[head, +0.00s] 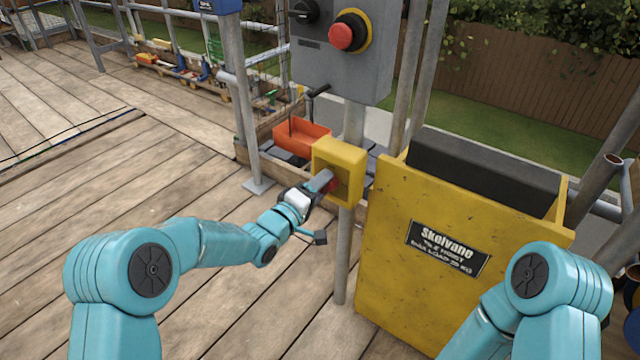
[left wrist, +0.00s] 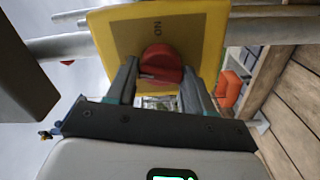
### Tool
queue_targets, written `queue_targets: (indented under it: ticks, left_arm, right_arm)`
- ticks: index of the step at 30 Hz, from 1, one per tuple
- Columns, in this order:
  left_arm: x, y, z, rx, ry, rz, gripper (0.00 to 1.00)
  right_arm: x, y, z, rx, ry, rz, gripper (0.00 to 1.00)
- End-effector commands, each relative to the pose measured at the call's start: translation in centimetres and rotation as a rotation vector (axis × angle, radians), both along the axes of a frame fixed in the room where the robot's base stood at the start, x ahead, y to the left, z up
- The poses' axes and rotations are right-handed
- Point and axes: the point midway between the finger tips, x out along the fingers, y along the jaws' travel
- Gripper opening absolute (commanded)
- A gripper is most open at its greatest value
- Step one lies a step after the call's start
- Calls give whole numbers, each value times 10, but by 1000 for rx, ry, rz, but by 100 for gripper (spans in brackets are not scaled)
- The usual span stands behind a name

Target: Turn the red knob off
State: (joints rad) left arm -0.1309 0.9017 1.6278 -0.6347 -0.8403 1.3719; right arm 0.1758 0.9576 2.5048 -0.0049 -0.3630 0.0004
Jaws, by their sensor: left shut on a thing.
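The red knob (head: 333,185) sits on the face of a small yellow box (head: 345,156) on a grey post; the gripper partly covers it. My left gripper (head: 325,181) reaches it from the left. In the left wrist view, the fingers (left wrist: 158,73) are shut on the round red knob (left wrist: 161,60), one on each side. The knob's exact angle is hard to tell. My right arm shows at the lower right, but its gripper is out of view.
A grey control box (head: 350,75) above carries a red push button (head: 341,37) and a black knob (head: 304,11). A large yellow hoist bin (head: 400,290) stands right of the post. An orange tray (head: 300,137) lies behind.

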Motion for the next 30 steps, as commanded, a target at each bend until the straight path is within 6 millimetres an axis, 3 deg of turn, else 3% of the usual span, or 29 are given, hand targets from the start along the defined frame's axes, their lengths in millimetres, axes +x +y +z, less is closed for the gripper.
queue_targets:
  ticks: [12, 30]
  left_arm:
    - [0, 0, -2, -186, 138, -1, 21]
    - [0, 0, -2, -228, 167, 0, 18]
  right_arm:
    - [0, 0, 8, 0, 0, 0, 43]
    - [0, 0, 9, 0, 0, 0, 43]
